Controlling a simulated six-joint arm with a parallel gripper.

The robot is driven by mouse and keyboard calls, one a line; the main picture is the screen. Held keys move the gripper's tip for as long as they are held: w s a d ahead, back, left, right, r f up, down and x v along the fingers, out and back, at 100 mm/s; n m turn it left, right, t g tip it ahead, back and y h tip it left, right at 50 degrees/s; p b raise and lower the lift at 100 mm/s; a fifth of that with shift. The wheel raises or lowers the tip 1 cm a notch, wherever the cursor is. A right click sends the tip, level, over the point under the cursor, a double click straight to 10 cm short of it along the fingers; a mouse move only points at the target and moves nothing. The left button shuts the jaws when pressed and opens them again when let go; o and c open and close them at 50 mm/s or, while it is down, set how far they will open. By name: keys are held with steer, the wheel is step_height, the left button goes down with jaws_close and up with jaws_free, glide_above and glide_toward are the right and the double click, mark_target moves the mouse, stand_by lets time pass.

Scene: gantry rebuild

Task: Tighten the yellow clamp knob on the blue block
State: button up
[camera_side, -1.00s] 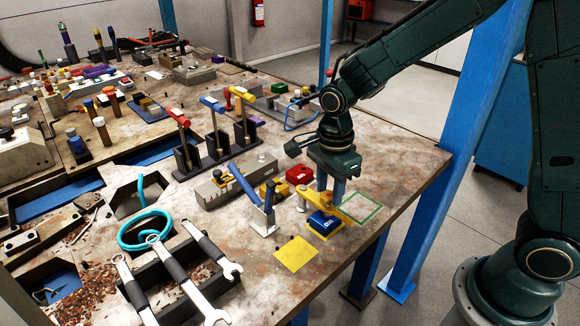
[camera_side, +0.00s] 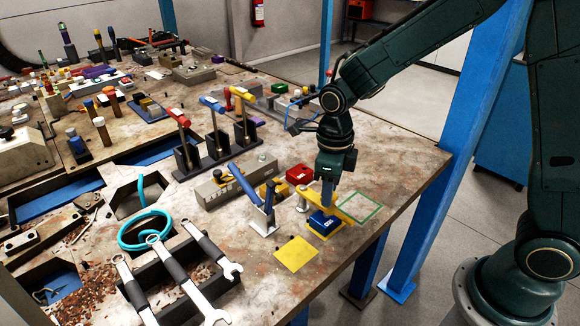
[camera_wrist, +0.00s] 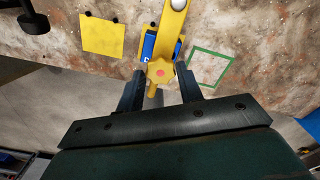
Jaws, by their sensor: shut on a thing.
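The blue block (camera_side: 325,222) sits on the bench within a yellow clamp (camera_side: 346,214). In the wrist view, the blue block (camera_wrist: 149,45) is partly covered by the yellow clamp arm (camera_wrist: 172,24). The yellow clamp knob (camera_wrist: 160,72) has a red dot on top and lies between my fingers. My gripper (camera_side: 327,203) points down over the clamp and hides most of the knob in the side view. In the wrist view, my gripper (camera_wrist: 160,76) is shut on the knob, one finger on each side.
A blue-handled toggle clamp (camera_side: 262,207) stands left of the block, with a red block (camera_side: 299,174) behind. A yellow square (camera_side: 296,252) and a green outlined square (camera_side: 374,203) lie flat on either side. The bench's right edge (camera_side: 420,186) is near.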

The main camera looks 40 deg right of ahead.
steer(key=shift+w+r+m, duration=0.15)
steer(key=shift+m, duration=0.35)
steer(key=o, duration=0.6)
steer(key=shift+o, duration=1.1)
step_height(320, 180, up, 14)
